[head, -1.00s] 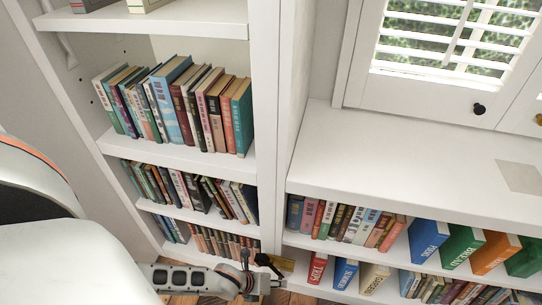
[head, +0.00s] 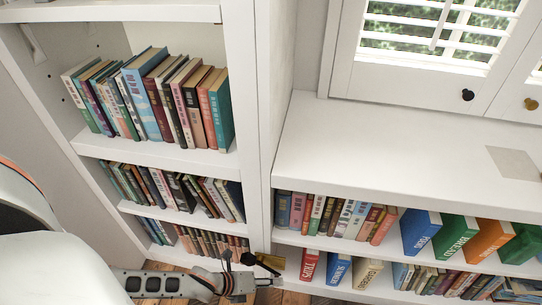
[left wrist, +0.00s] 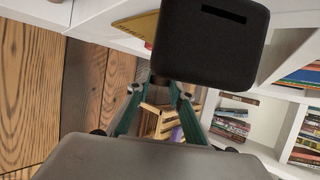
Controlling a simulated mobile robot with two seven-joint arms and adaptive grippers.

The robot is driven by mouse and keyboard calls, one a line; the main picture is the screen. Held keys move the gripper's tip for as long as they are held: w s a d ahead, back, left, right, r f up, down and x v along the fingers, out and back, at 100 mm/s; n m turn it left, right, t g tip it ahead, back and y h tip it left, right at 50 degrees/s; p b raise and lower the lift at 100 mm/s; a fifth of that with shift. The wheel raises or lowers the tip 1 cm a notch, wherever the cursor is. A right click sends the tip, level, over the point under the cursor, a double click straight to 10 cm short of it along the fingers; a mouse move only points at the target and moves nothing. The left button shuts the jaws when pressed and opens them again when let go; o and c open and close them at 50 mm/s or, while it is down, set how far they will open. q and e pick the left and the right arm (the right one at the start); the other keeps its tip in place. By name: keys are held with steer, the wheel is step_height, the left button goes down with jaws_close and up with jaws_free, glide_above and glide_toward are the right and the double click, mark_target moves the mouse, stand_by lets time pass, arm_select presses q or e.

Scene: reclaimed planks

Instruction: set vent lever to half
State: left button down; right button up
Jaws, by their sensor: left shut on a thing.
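The vent lever shows as a small black handle (head: 248,258) beside a brass-coloured plate (head: 270,263) at the foot of the white shelving, low in the head view. In the left wrist view a large black block with a slot (left wrist: 210,42), which looks like the lever's handle, stands close in front of the plate (left wrist: 137,25). My left gripper (head: 252,279) is at the lever; in the left wrist view its teal finger links (left wrist: 158,82) converge at the block's lower edge. It is shut on the lever, though the contact is partly hidden. My right gripper is out of view.
A tall bookcase (head: 257,120) and a low shelf unit (head: 380,150), both holding several books, rise around the lever. A shuttered window (head: 430,40) is above. Wooden plank floor (left wrist: 35,90) lies beside the gripper.

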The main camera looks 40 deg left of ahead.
arm_select(q)
steer(key=shift+s+d, duration=0.15)
steer(key=shift+d, duration=0.05)
steer(key=c, duration=1.8)
jaws_free()
steer(key=shift+a, duration=0.1)
steer(key=v, duration=1.1)
steer(key=shift+s+a+r, duration=0.2)
steer(key=shift+s+r, duration=0.05)
steer(key=shift+r, duration=0.05)
